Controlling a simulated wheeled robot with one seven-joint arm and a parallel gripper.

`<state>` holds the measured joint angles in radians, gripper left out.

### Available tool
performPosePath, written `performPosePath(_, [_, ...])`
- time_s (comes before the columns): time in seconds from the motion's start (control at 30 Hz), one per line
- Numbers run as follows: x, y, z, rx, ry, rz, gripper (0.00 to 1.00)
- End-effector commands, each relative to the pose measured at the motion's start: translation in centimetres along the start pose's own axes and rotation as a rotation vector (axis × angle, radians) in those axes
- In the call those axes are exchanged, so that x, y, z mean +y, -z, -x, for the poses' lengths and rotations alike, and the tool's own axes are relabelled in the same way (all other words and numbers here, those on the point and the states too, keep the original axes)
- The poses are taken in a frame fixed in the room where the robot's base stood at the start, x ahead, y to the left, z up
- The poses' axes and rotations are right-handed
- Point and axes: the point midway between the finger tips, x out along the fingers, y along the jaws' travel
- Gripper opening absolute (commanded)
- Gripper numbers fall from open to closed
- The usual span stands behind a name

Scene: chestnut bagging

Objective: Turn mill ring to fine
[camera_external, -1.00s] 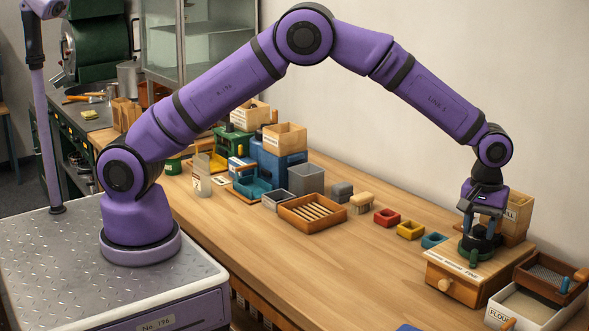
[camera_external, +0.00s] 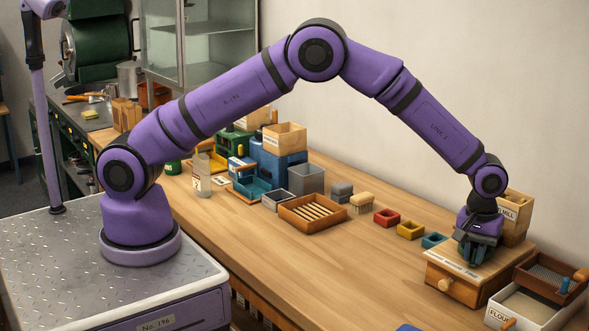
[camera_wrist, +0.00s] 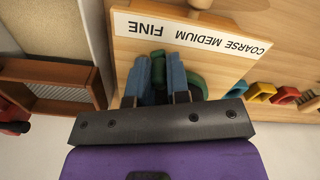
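The mill (camera_external: 455,284) is a wooden box with a drawer knob at the right end of the bench. Its label (camera_wrist: 190,35) reads COARSE, MEDIUM, FINE in the wrist view, where the strip looks upside down. The green ring (camera_wrist: 197,86) sits on the mill top, largely hidden by my gripper. My gripper (camera_wrist: 160,78) points down over the ring, its blue fingers on either side of a green tab (camera_wrist: 158,60) near the FINE end. I cannot tell whether the fingers press on the tab. My gripper (camera_external: 474,252) is low at the mill top in the external view.
A flour tray (camera_external: 497,316) and a brown wooden tray (camera_external: 582,274) stand right of the mill. A wooden mill hopper box (camera_external: 514,206) is behind it. Small blue (camera_external: 434,240), yellow (camera_external: 410,230) and red (camera_external: 386,218) bins stand to its left. The bench's front middle is clear.

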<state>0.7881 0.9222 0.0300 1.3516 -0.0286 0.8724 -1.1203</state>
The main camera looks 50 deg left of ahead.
Motion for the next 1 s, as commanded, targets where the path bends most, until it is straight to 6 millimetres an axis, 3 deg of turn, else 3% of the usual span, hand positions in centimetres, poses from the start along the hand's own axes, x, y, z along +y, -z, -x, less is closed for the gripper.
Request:
performPosePath(0.67, [-0.71,-0.07,-0.01,0.000,0.001,-0.101,0.00])
performPosePath(0.7, [-0.71,-0.08,-0.01,0.000,0.001,-0.101,0.26])
performPosePath(0.77, [-0.70,-0.08,0.00,0.000,0.001,-0.101,0.39])
performPosePath(1.0, [-0.69,-0.08,0.01,0.000,0.000,-0.100,0.42])
